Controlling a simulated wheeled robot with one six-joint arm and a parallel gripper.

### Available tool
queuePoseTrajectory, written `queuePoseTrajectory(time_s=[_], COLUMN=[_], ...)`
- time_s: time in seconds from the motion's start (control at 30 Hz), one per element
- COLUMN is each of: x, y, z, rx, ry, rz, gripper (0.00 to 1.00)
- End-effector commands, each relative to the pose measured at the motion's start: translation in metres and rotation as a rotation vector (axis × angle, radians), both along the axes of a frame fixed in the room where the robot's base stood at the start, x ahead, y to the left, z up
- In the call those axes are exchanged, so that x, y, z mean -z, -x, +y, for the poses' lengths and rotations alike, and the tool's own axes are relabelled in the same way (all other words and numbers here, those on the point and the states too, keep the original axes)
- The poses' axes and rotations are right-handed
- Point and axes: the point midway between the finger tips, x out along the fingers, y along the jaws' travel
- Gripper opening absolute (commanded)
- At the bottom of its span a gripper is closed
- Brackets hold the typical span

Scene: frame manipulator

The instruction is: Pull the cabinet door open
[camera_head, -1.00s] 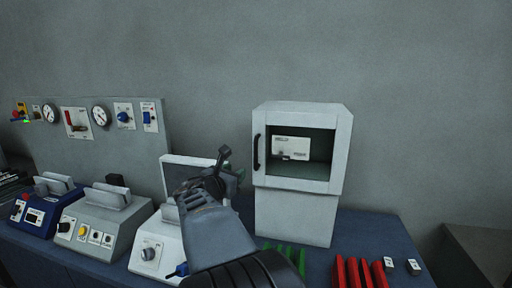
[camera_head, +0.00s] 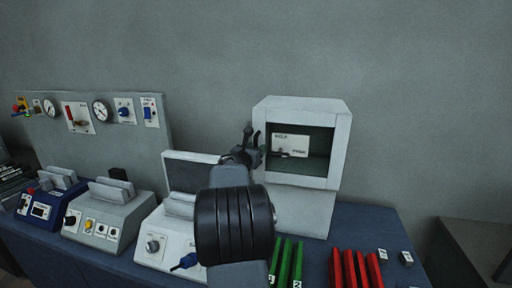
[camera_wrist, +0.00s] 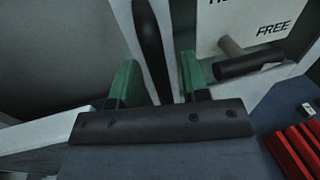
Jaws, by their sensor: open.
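The white cabinet (camera_head: 343,150) stands on the blue bench, and its door (camera_head: 300,181) with a large window looks shut. The black door handle (camera_wrist: 150,40) is an upright bar in the wrist view; in the head view my gripper hides most of it. My gripper (camera_head: 252,136) is at the door's left edge. In the wrist view my gripper (camera_wrist: 160,82) is open, with its two green fingers on either side of the handle's lower part. I cannot tell whether either finger touches the handle.
Behind the window is a white panel (camera_head: 291,144) with a lever, its label reading "FREE" in the wrist view. Green bars (camera_head: 286,262) and red bars (camera_head: 356,268) stand in front of the cabinet. White and blue instrument boxes (camera_head: 160,240) stand to the left.

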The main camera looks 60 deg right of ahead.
Motion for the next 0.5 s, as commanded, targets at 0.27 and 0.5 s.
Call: queuePoseTrajectory(time_s=[0.27,0.5], x=[0.0007,0.0007], y=[-0.0006,-0.0007], z=[-0.0061,-0.0059], rx=[0.0,0.0], ry=[-0.001,-0.001], rz=[-0.001,-0.001], gripper=[0.42,0.33])
